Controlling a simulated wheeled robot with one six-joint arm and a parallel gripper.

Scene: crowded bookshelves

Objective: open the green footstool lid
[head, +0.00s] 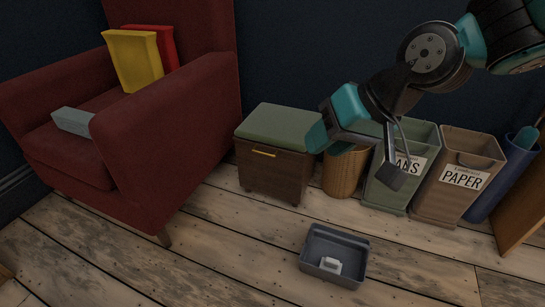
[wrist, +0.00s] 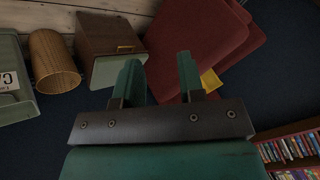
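The footstool (head: 274,160) stands on the floor right of the red armchair, a brown wooden box on short legs. Its green padded lid (head: 284,126) is shut, and a yellow handle (head: 264,153) sits on the front below it. In the wrist view the footstool's brown side (wrist: 104,32) and lid (wrist: 112,70) appear beyond my gripper. My gripper (wrist: 160,75) is open, its two green fingers apart with nothing between them. In the head view my gripper (head: 316,137) hangs at the lid's right end, overlapping it in the picture; I cannot tell whether it touches.
The red armchair (head: 170,150) holds yellow and red items and a grey block. A wicker bin (head: 345,172), a cans bin (head: 392,190) and a paper bin (head: 455,185) stand to the right. A grey tray (head: 318,280) lies on the floor in front. Floor before the footstool is clear.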

